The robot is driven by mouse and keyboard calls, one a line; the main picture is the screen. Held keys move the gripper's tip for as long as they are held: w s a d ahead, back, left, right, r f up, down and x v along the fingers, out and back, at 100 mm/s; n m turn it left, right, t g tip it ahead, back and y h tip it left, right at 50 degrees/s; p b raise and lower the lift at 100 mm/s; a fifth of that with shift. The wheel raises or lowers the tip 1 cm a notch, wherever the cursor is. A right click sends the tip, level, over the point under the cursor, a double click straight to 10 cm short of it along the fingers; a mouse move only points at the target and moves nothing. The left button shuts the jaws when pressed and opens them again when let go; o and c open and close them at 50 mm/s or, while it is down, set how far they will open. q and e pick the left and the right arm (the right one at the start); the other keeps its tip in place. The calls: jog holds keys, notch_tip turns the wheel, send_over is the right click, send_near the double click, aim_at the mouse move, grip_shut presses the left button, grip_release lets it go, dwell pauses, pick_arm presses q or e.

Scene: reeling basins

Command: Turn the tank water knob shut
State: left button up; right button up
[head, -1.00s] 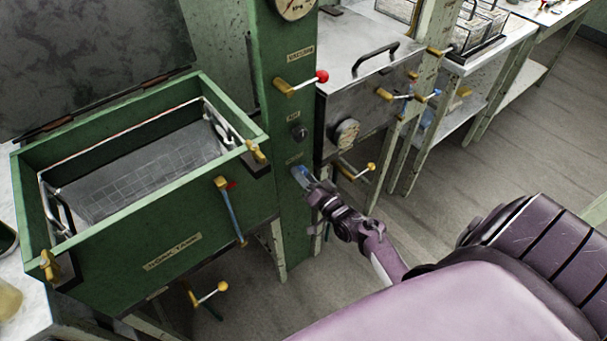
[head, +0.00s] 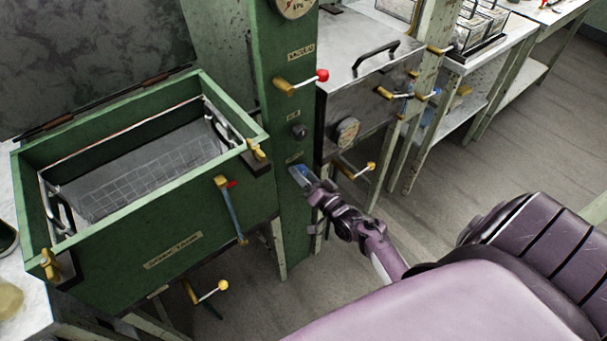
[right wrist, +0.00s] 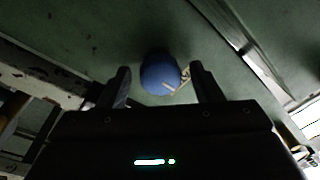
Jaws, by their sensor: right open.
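A round blue knob (right wrist: 158,74), which I take for the tank water knob, sits on the green post. A pale pointer-like piece shows at its right side in the right wrist view. In the head view only a bit of blue (head: 298,170) shows, largely covered by my gripper. My right gripper (right wrist: 161,88) is open, with one finger on each side of the knob and a gap on both sides. In the head view the right gripper (head: 305,177) is up against the post, below a black knob (head: 299,132). My left gripper is in neither view.
A red-tipped vacuum lever (head: 302,82) sticks out higher on the green post (head: 288,225). The green tank (head: 170,255) with brass taps and a blue-handled lever (head: 231,212) stands left. A metal box (head: 365,85) with brass valves stands right. Open floor lies below.

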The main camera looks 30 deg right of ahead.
jog(key=s, duration=0.7)
jog(key=shift+s+d+f, duration=0.25)
jog(key=shift+f, duration=0.1)
jog(key=s+a+f+n+g, duration=0.2)
jog(key=s+a+f+g, duration=0.15)
jog(key=f, duration=0.55)
jog(key=s+a+f+n+g, duration=0.1)
jog(key=s+a+f+g, duration=0.3)
jog(key=f, duration=0.5)
jog(key=s+a+f+n+g, duration=0.2)
jog(key=s+a+f+g, duration=0.1)
jog(key=s+f, duration=0.4)
jog(key=s+f+n+g, duration=0.2)
jog(key=s+f, duration=0.2)
jog(key=s, duration=0.3)
jog(key=s+f+n+g+h, duration=0.1)
jog(key=s+f+n+g, duration=0.1)
jog(key=s, duration=0.5)
jog(key=s+f+n+g, duration=0.1)
jog(key=s+f+g, duration=0.2)
jog(key=s+f, duration=0.3)
jog(key=shift+s+n, duration=0.4)
jog(key=shift+s, duration=0.1)
jog(key=shift+s+g, duration=0.2)
jog(key=shift+g, duration=0.05)
jog(key=shift+c, duration=0.5)
